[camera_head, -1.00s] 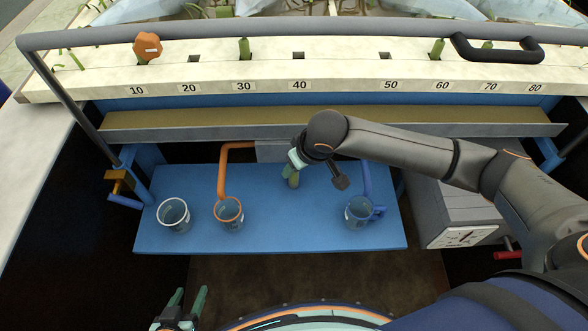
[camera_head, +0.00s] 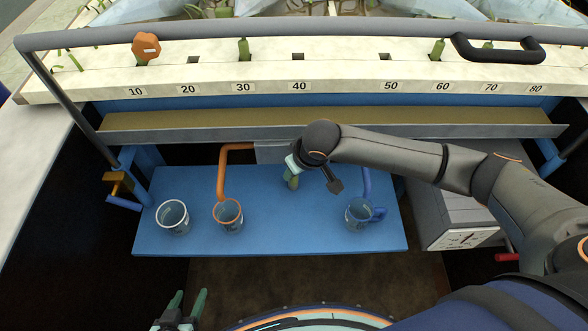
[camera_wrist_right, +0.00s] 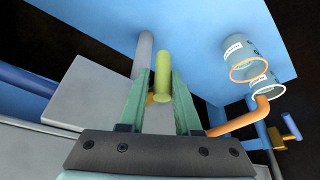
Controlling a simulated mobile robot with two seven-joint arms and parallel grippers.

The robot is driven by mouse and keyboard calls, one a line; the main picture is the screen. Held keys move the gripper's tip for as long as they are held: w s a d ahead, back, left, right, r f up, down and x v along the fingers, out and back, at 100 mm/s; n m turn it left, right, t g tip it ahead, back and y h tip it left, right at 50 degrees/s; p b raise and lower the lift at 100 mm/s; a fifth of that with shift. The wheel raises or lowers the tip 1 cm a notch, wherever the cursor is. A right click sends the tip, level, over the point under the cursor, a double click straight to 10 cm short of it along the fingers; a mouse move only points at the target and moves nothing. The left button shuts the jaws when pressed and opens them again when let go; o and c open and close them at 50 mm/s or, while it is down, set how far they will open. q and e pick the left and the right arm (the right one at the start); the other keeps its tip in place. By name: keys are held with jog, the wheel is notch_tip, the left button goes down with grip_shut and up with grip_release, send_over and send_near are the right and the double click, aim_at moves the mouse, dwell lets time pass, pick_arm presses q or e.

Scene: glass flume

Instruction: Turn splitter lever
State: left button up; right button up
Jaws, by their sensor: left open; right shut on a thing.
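The splitter is a grey box (camera_head: 270,152) under the trough, with an orange pipe (camera_head: 222,170) on its left and a blue pipe (camera_head: 367,181) on its right. Its olive-green lever (camera_head: 293,182) points down toward me; in the right wrist view the lever (camera_wrist_right: 163,80) stands between the two green fingers. My right gripper (camera_head: 292,166) is shut on the lever; its wrist hides part of the box. My left gripper (camera_head: 183,306) is open and empty at the bottom edge, well apart from the splitter.
On the blue shelf (camera_head: 270,238) stand a clear beaker (camera_head: 173,217), an orange-rimmed jug (camera_head: 228,215) below the orange pipe and a blue-handled jug (camera_head: 360,214) below the blue pipe. A brass valve with a blue handle (camera_head: 123,202) is at left. A grey box with a dial (camera_head: 459,240) is at right.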

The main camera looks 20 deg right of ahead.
jog(key=shift+s+a, duration=0.1)
jog(key=shift+a, duration=0.15)
grip_shut()
jog(key=shift+s+r+t+y+p, duration=0.1)
jog(key=shift+t+y+p, duration=0.2)
jog(key=shift+y+p, duration=0.7)
jog(key=shift+a+m+t+y, duration=0.1)
jog(key=shift+m+t+y, duration=0.3)
jog(key=shift+y, duration=0.7)
jog(key=shift+t+y+b, duration=0.4)
jog(key=shift+y+b, duration=0.6)
jog(key=shift+a+y, duration=0.1)
jog(key=shift+y, duration=0.2)
jog(key=shift+w+r, duration=0.1)
jog(key=shift+w, duration=0.1)
